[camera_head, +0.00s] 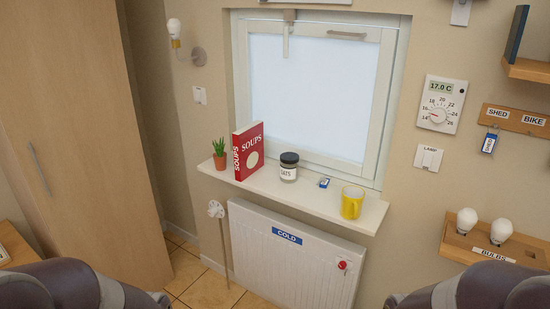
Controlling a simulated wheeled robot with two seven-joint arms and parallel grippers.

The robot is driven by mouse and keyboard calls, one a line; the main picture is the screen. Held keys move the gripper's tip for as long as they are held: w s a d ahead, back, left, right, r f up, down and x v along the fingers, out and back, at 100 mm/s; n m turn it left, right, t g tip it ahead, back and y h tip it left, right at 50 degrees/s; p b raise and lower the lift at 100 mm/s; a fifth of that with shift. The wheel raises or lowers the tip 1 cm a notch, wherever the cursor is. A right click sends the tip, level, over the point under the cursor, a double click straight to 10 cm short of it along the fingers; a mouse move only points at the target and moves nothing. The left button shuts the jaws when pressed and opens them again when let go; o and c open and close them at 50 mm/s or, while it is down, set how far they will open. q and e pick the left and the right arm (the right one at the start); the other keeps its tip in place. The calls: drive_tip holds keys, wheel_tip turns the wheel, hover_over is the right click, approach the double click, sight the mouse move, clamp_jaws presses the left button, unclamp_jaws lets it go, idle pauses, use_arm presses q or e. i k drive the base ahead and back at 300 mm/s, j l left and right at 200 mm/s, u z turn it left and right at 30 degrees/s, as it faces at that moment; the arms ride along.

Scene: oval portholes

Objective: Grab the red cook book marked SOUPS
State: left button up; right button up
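The red cook book (250,147) marked SOUPS stands upright on the white window sill (325,204), toward its left end. Its spine and front cover both show the word SOUPS, and a pale round shape is on the cover. A small potted plant stands just left of it and a jar stands to its right, apart from it. Dark rounded parts of my own body show at the bottom left and bottom right corners. Neither gripper shows in the head view.
A radiator (290,262) is below. A tall wooden cabinet (75,130) is left; a bulb shelf (500,243) is right.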

sight(249, 141)
drive_tip(key=i+j+z, duration=0.1)
drive_tip(key=z, duration=0.3)
drive_tip(key=i+j+z, duration=0.1)
drive_tip(key=z, duration=0.3)
drive_tip(key=i+j+z, duration=0.1)
drive_tip(key=z, duration=0.3)
drive_tip(key=j+z, duration=0.25)
drive_tip(key=z, duration=0.15)
drive_tip(key=i+j+z, duration=0.1)
drive_tip(key=j+z, duration=0.15)
drive_tip(key=z, duration=0.15)
